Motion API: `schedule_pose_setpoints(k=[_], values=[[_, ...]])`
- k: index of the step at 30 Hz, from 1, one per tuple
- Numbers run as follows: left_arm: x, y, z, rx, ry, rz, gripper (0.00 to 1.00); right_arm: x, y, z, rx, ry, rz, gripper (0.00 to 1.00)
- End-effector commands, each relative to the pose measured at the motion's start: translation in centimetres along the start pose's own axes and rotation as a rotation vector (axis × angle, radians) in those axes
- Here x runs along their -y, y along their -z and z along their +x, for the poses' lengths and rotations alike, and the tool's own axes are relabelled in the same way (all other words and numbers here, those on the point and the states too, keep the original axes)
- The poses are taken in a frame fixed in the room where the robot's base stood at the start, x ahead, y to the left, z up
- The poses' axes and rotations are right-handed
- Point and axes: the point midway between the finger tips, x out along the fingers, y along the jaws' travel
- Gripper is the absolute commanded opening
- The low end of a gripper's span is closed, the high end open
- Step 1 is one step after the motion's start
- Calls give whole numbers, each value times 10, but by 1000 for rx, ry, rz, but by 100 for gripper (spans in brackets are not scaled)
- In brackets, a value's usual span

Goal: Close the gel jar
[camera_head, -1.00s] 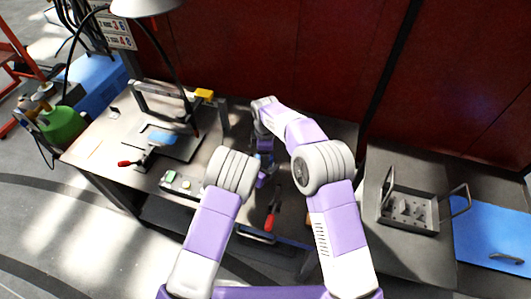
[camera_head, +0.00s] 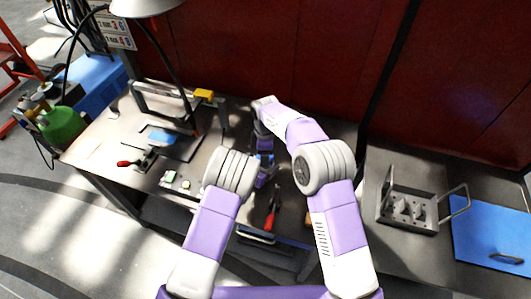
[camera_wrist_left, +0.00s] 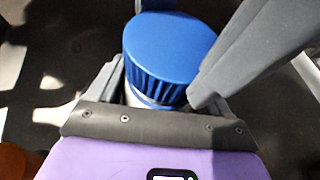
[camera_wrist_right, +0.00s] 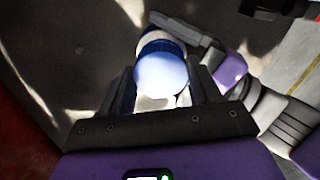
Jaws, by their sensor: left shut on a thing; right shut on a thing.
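The gel jar's ribbed blue lid (camera_wrist_left: 168,50) shows between the fingers of my left gripper (camera_wrist_left: 160,90) in the left wrist view, with a pale part under its rim. In the right wrist view my right gripper (camera_wrist_right: 165,92) is shut on a blue-and-white round piece (camera_wrist_right: 160,75), with a bright face towards the camera. A grey finger of my left gripper (camera_wrist_right: 180,30) is close beyond it. The two grippers meet at the jar. I cannot tell whether the lid is seated. In the head view my arms mostly hide the jar.
The grey workbench (camera_head: 115,160) carries a clamp frame (camera_head: 160,95), a red-handled tool (camera_head: 130,162) and small parts at the left. A red screwdriver (camera_head: 271,217) lies near the front edge.

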Motion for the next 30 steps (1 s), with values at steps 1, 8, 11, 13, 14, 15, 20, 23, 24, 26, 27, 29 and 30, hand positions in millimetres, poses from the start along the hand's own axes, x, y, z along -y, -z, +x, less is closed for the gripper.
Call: schedule_pose_setpoints(k=[1, 8, 11, 13, 14, 15, 20, 23, 24, 26, 27, 29, 30], values=[[-1, -6, 1, 16, -1, -2, 24, 5, -1, 9, 9, 21, -3, 35], [-1, -7, 2, 17, -2, -2, 24, 6, 0, 12, 7, 22, -3, 35], [-1, -7, 2, 18, -2, -2, 24, 6, 0, 14, 6, 21, -2, 35], [-1, -7, 2, 18, -1, -2, 24, 6, 0, 15, 5, 20, -2, 35], [-1, -7, 2, 18, -1, -1, 24, 6, 0, 15, 5, 20, -2, 35], [-1, -8, 2, 19, -1, -1, 24, 6, 0, 16, 4, 20, -2, 35], [-1, -8, 2, 20, -1, -1, 0, 6, 1, 16, 3, 20, -2, 76], [-1, -8, 2, 20, -1, 0, 0, 6, 1, 16, 3, 22, -2, 88], [-1, -8, 2, 20, -2, -1, 0, 7, 1, 16, 3, 23, -3, 88], [-1, -8, 2, 19, -2, -1, 0, 7, 2, 16, 3, 24, -4, 88], [-1, -8, 2, 19, -2, -1, 0, 7, 2, 16, 3, 25, -4, 88], [-2, -8, 2, 19, -3, -1, 0, 8, 2, 15, 2, 25, -4, 88], [-2, -8, 2, 18, -3, -1, 0, 8, 3, 13, 2, 25, -5, 88]])
